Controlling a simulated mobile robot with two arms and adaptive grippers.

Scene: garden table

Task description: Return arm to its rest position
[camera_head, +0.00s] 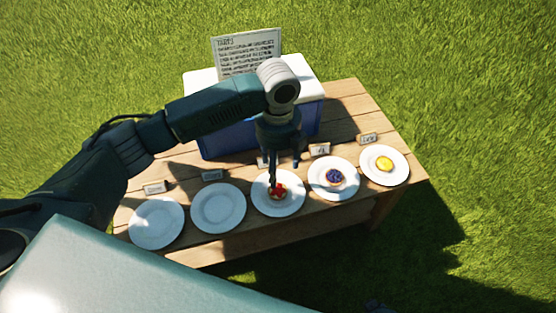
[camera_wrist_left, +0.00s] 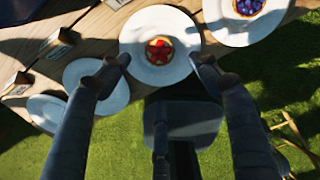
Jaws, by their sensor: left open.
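My left arm reaches in from the left over the table. Its gripper (camera_head: 284,172) points down above the middle plate, and in the left wrist view the open fingers (camera_wrist_left: 157,68) stand apart on both sides of a red-topped tart. The red tart (camera_head: 278,190) lies on the middle plate (camera_head: 262,209), and it also shows in the left wrist view (camera_wrist_left: 159,50). Nothing shows between the fingertips other than the tart and plate below; the exact height above them is hard to tell. My right gripper is not in view.
A wooden table (camera_head: 230,248) stands on grass. Two empty plates (camera_head: 156,223) (camera_head: 218,208) are at left. A blueberry tart (camera_head: 335,177) and a yellow tart (camera_head: 384,164) are on plates at right. Small cards stand behind the plates. A blue-and-white cooler (camera_head: 313,115) and a sign (camera_head: 246,50) are behind.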

